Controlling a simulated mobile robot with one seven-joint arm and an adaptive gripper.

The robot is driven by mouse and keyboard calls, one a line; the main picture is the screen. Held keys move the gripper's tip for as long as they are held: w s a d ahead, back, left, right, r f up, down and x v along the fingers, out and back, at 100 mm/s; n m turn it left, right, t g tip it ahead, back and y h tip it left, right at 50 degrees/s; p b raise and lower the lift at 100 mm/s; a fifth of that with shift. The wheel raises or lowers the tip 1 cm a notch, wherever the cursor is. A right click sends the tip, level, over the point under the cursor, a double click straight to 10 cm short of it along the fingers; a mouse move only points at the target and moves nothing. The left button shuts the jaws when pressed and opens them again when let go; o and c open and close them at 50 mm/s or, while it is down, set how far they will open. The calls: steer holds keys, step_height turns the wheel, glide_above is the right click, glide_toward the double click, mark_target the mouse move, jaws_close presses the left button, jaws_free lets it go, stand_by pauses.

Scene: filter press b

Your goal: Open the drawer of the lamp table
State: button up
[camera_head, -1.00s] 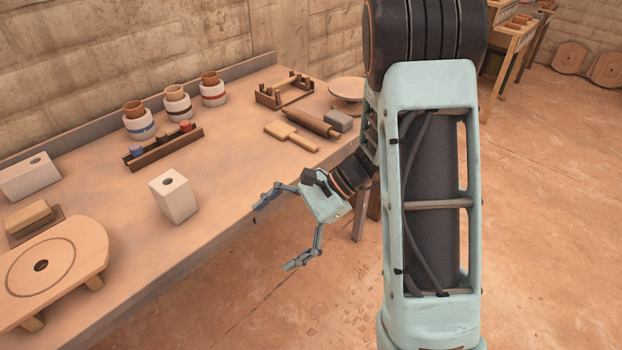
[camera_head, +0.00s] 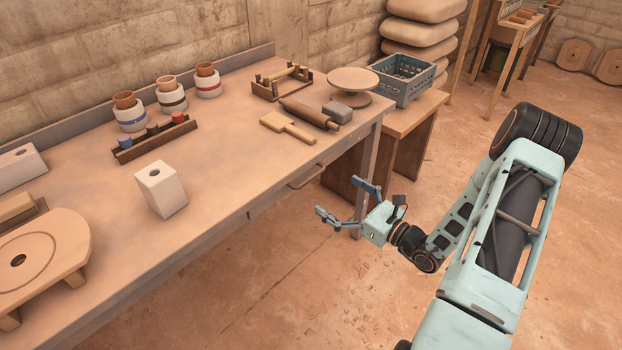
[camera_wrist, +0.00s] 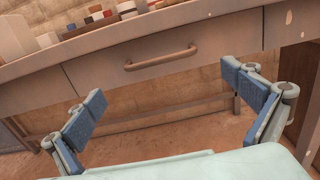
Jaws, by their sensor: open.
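A long wooden table (camera_head: 228,150) runs along the wall; no lamp shows on it. A closed drawer (camera_wrist: 200,57) is set in its front below the top, near its right end. The drawer's bar handle (camera_wrist: 162,60) is brown and nearly level in the wrist view; it also shows in the head view (camera_head: 307,177). My gripper (camera_head: 341,198) is open and empty, in front of the table's right end. In the wrist view the handle lies ahead, between and above my open fingers (camera_wrist: 163,92), apart from them.
On the table are a white block (camera_head: 163,190), striped jars (camera_head: 172,96), a rolling pin (camera_head: 310,114) and a round stand (camera_head: 352,82). A table leg (camera_head: 367,165) stands close to my gripper. A low side table (camera_head: 400,127) bears a blue crate (camera_head: 402,80). The floor in front is clear.

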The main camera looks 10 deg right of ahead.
mark_target(311, 178)
steer(key=b+x, duration=0.1)
steer(key=x, duration=0.8)
steer(key=shift+w+a, duration=0.2)
